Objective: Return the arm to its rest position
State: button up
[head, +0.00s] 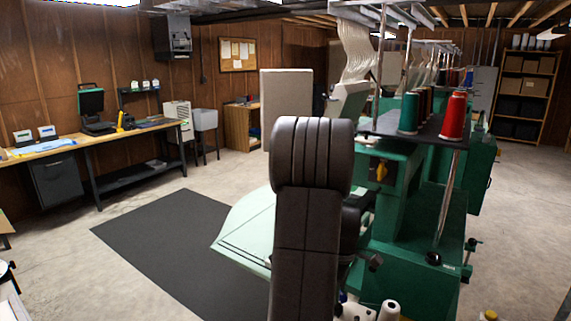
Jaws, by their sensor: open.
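My arm (308,215) stands upright in the middle of the head view, dark grey with a ribbed, rounded upper part. It covers part of the green machine (400,215) behind it. My gripper is not discernible in this view; the arm itself or the frame's edge hides it. Some dark parts show just right of the arm, and I cannot tell whether they belong to the arm or to the machine.
The green machine, with a pale table (243,232) and thread cones such as a red one (454,115), fills the centre right. A dark mat (165,245) lies on open floor at left. A workbench (95,143) lines the left wall. Shelves (525,92) stand at back right.

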jog(key=shift+r+n, duration=0.15)
jog(key=shift+n, duration=0.65)
notch_tip(320, 180, up, 14)
notch_tip(320, 180, down, 14)
jog(key=shift+f, duration=0.25)
jog(key=m, duration=1.2)
jog(key=shift+m, duration=2.4)
